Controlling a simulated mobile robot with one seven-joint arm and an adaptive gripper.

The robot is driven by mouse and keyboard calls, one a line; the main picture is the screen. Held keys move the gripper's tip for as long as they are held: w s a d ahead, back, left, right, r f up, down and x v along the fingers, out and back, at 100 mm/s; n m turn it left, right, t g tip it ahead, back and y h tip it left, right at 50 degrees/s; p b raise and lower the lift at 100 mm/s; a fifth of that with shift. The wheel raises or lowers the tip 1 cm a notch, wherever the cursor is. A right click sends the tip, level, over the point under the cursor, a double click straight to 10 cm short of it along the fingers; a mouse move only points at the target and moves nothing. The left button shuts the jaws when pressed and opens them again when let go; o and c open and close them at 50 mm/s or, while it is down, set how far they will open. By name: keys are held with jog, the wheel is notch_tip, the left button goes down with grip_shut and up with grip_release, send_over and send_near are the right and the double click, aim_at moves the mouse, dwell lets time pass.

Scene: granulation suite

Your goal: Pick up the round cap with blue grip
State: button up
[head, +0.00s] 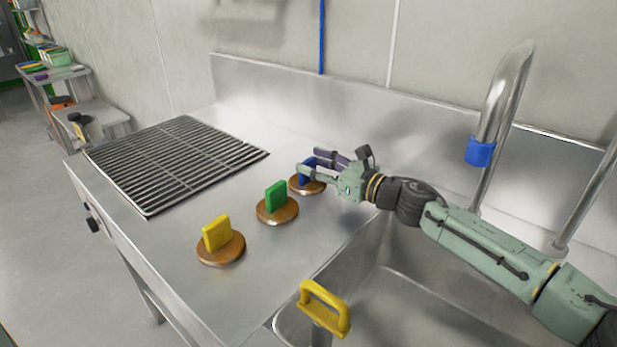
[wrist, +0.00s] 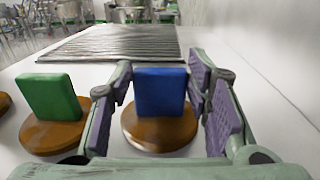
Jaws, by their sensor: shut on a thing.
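The round cap with blue grip is a copper-brown disc (head: 300,187) with an upright blue block, on the steel counter left of the sink. In the wrist view its blue grip (wrist: 160,92) stands between my fingers. My gripper (head: 309,165) reaches in from the right and is shut on the blue grip, with purple pads on the fingers. The disc appears to rest on the counter. In the head view, my fingers partly hide the blue grip.
A green-grip cap (head: 276,203) sits close to the left, and a yellow-grip cap (head: 220,245) is nearer the front edge. A black grate (head: 175,160) lies at the left. The sink (head: 400,275) has a yellow handle (head: 325,306) at its near edge and a tall faucet (head: 505,95) behind.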

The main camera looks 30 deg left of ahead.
jog(key=shift+r, duration=0.1)
jog(key=shift+r, duration=0.55)
notch_tip(320, 180, up, 2)
jog(key=shift+r+p, duration=0.1)
jog(key=shift+p, duration=0.25)
jog(key=s+d+r+b, duration=0.1)
jog(key=s+d+b, duration=0.3)
jog(key=s+d, duration=0.5)
jog(key=shift+s+d+r+b, duration=0.3)
jog(key=shift+s+d, duration=0.05)
jog(key=shift+s, duration=1.55)
jog(key=p, duration=0.5)
send_over(315, 184)
jog(key=s, duration=0.1)
jog(key=shift+d+f, duration=0.35)
jog(key=shift+f, duration=0.2)
jog(key=f, duration=0.2)
jog(key=w+f+b, duration=0.1)
jog(key=shift+a, duration=0.35)
jog(key=shift+f, duration=0.4)
